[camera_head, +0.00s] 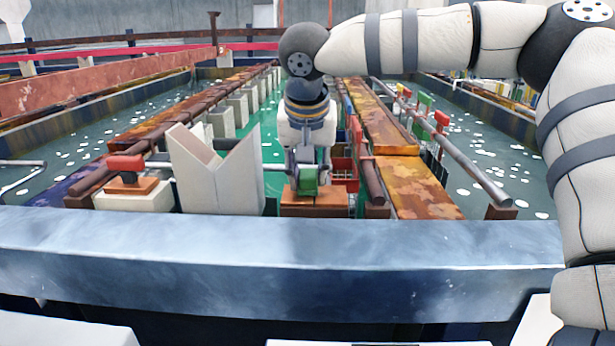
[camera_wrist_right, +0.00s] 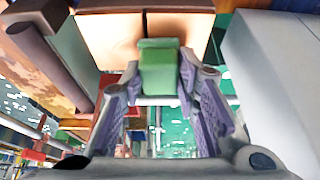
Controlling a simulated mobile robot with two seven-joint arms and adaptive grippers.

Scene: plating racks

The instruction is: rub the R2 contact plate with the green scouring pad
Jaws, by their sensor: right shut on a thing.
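The green scouring pad (camera_head: 308,183) is between the fingertips of my right gripper (camera_head: 305,170), which points down and is shut on it. The pad also shows in the right wrist view (camera_wrist_right: 158,68), with a finger on each side. An orange-copper contact plate (camera_head: 315,201) lies right under the pad, and its bright top shows in the right wrist view (camera_wrist_right: 112,42). I read no label on it, so I cannot tell if it is R2. Whether the pad touches the plate or hovers just above it is hard to tell. My left gripper is not in view.
A white V-shaped block (camera_head: 215,180) stands close left of the plate. Another copper plate (camera_head: 130,187) sits farther left, with a red-ended bar above it. A dark round bar (camera_head: 365,165) runs close on the right. A blue-grey tank rim (camera_head: 280,250) crosses in front.

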